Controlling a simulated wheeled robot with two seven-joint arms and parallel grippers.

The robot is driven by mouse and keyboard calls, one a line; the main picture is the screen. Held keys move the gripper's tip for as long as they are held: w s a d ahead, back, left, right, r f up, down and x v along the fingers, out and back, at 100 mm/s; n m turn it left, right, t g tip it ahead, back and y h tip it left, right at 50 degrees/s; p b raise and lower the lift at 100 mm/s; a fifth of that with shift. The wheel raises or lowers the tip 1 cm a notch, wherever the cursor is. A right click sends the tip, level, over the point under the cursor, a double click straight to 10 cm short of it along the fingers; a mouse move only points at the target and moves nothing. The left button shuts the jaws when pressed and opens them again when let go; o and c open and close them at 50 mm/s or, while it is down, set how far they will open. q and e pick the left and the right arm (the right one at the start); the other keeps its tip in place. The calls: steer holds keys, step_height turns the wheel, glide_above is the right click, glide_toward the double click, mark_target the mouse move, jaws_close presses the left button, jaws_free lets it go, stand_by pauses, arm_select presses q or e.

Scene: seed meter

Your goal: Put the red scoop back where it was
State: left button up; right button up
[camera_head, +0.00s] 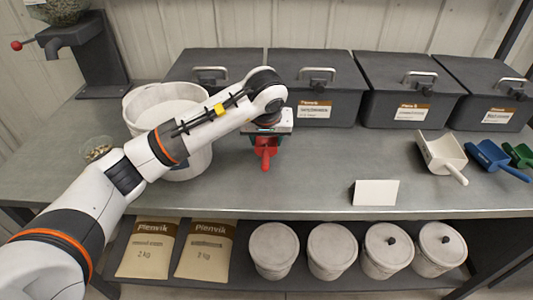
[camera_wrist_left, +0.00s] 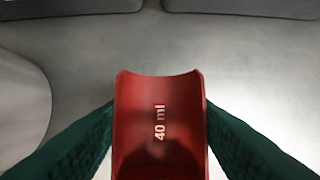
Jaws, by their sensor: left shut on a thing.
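The red scoop (camera_head: 265,153) is in my left gripper (camera_head: 268,136), over the grey worktop left of the middle. In the left wrist view the scoop (camera_wrist_left: 160,125), marked "40 ml", sits between the two green fingers of my left gripper (camera_wrist_left: 160,145), which are shut on it. The pictures do not clearly show whether the scoop touches the worktop. A white scoop (camera_head: 443,157), a blue scoop (camera_head: 496,159) and a green scoop (camera_head: 520,155) lie in a row at the right of the worktop (camera_head: 310,180). My right gripper is out of view.
Several dark lidded bins (camera_head: 403,90) with labels line the back. A white bucket (camera_head: 195,160) stands left of the scoop, partly behind my arm. A blank white card (camera_head: 376,193) stands near the front edge; the worktop around it is clear. Bags (camera_head: 148,250) and tubs (camera_head: 274,250) fill the lower shelf.

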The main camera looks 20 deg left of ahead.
mark_target(266, 151)
arm_select(q)
step_height(266, 151, down, 4)
steer(key=shift+f, duration=0.25)
steer(key=shift+f, duration=0.1)
steer(key=shift+f, duration=0.15)
steer(key=o, duration=1.2)
steer(key=shift+c, duration=0.2)
steer(key=shift+r, duration=0.25)
steer(key=v, duration=1.2)
